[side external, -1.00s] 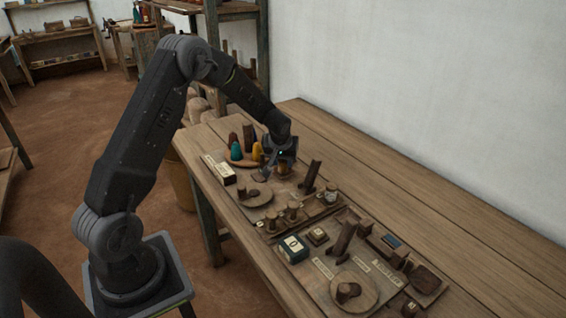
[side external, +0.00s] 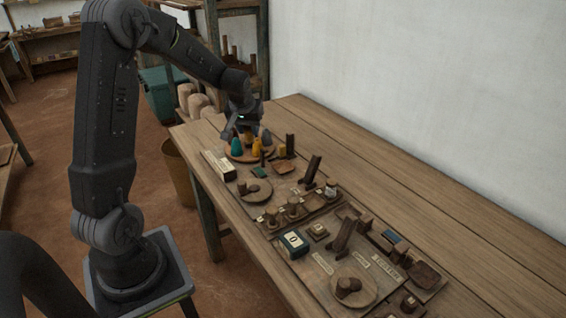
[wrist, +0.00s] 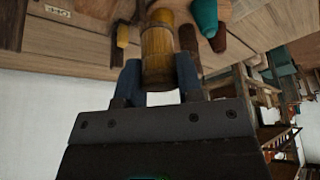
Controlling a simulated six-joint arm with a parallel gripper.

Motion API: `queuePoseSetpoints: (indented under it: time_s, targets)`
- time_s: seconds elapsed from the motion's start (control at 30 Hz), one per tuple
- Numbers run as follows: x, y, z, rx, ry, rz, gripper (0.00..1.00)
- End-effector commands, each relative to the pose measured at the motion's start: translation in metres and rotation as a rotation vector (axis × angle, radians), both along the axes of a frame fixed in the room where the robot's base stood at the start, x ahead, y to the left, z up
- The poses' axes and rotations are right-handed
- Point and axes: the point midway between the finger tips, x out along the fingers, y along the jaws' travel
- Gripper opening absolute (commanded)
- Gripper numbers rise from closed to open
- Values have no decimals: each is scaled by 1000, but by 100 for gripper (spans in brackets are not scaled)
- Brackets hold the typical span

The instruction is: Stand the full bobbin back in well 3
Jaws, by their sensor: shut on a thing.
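In the wrist view my gripper (wrist: 158,78) is shut on a wooden bobbin wound with yellow thread (wrist: 157,48), one finger on each side. In the side view my gripper (side external: 243,130) is at the far end of the bench, above or just in front of the round tray of cones; the bobbin in it cannot be made out there. A narrow wooden rack with small labels (side external: 309,211) lies mid-bench with several short bobbins or pegs standing in it. The label numbers are too small to read, so I cannot tell which place is well 3.
Teal (side external: 237,147) and yellow (side external: 257,149) cones stand close to my gripper. Upright wooden pieces (side external: 312,168) and (side external: 343,236) rise from the boards. A box marked 0 (side external: 293,243) and round discs lie nearer. The bench along the wall is clear.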

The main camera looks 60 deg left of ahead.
Motion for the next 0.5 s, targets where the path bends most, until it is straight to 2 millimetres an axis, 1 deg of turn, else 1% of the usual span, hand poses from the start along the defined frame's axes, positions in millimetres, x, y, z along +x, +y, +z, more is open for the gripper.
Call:
queuePoseSetpoints:
  time_s: [0.03, 0.07, 0.1, 0.2, 0.23, 0.3, 0.4, 0.5]
  targets:
    - [3, -18, 0, -3, 3, -11, 8]
    - [5, -28, 0, -2, 4, -14, 8]
    - [7, -43, -1, -3, 4, -14, 8]
    - [8, -79, -3, -2, 5, -14, 8]
    - [8, -88, -3, -2, 4, -12, 8]
    - [8, -105, -4, -1, 2, -10, 8]
    - [7, -122, -5, 2, -1, -8, 8]
    - [10, -135, -10, 3, 0, -8, 8]
